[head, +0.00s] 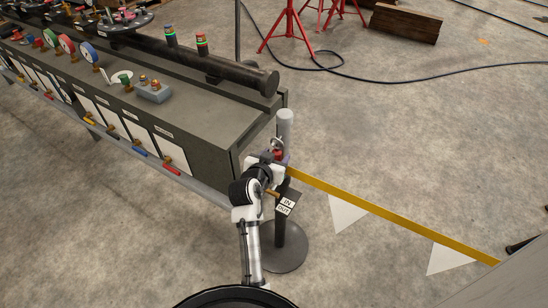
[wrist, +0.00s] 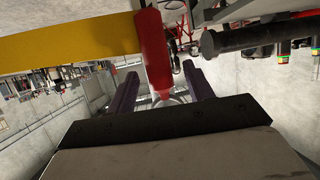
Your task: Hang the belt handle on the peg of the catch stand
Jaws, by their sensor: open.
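The yellow belt (head: 395,215) stretches from the post at the bench end toward the lower right. Its red handle (head: 277,154) is small in the head view, at my gripper (head: 278,158). In the wrist view the red handle (wrist: 153,50) hangs beside the yellow belt (wrist: 70,42), its lower end between the two purple fingers of my gripper (wrist: 163,88). The fingers are apart, with visible gaps beside the handle. The catch stand (head: 280,232) is a dark post on a round base, with a grey top. I cannot make out its peg; my arm covers that part.
A long grey bench (head: 180,110) with gauges and valves stands left of the post, its end close to my gripper. An IN/OUT sign (head: 287,203) hangs by the post. Red tripod legs (head: 290,25) and a black cable lie behind. White pennants (head: 347,212) hang under the belt.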

